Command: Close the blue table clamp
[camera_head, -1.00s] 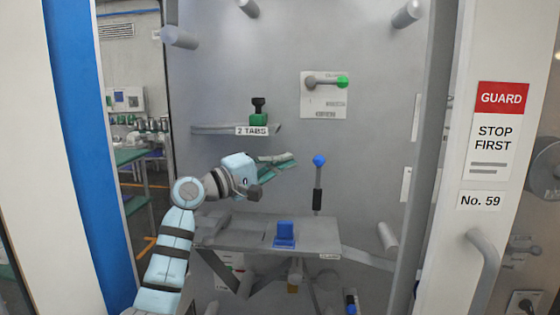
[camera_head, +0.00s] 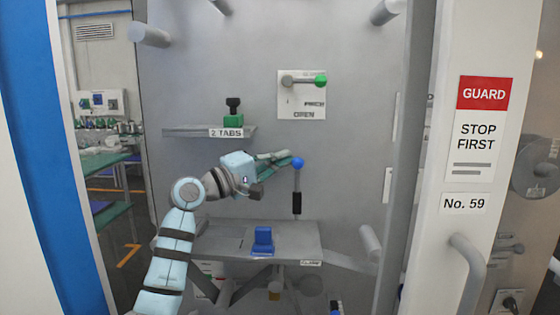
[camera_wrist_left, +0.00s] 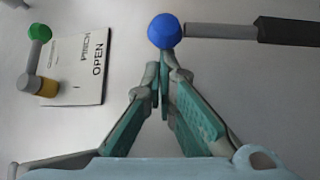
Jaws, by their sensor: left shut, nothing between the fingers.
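The blue clamp's lever (camera_head: 297,185) stands upright, with a blue ball knob (camera_head: 298,162) on top and a black sleeve low on its rod. A blue clamp block (camera_head: 263,240) sits on the grey table (camera_head: 215,240) beneath. My left gripper (camera_head: 291,158) is shut and empty, its fingertips just left of the ball knob. In the left wrist view, the ball knob (camera_wrist_left: 165,30) lies just beyond the closed fingertips (camera_wrist_left: 163,68); I cannot tell whether they touch. My right gripper is not in view.
A green clamp (camera_head: 233,112) stands on a shelf labelled "2 TABS" (camera_head: 185,131). A plate (camera_head: 301,100) with a green-knobbed handle is on the back wall. Grey posts (camera_head: 369,243) jut out at the sides. A guard panel (camera_head: 480,130) stands at right.

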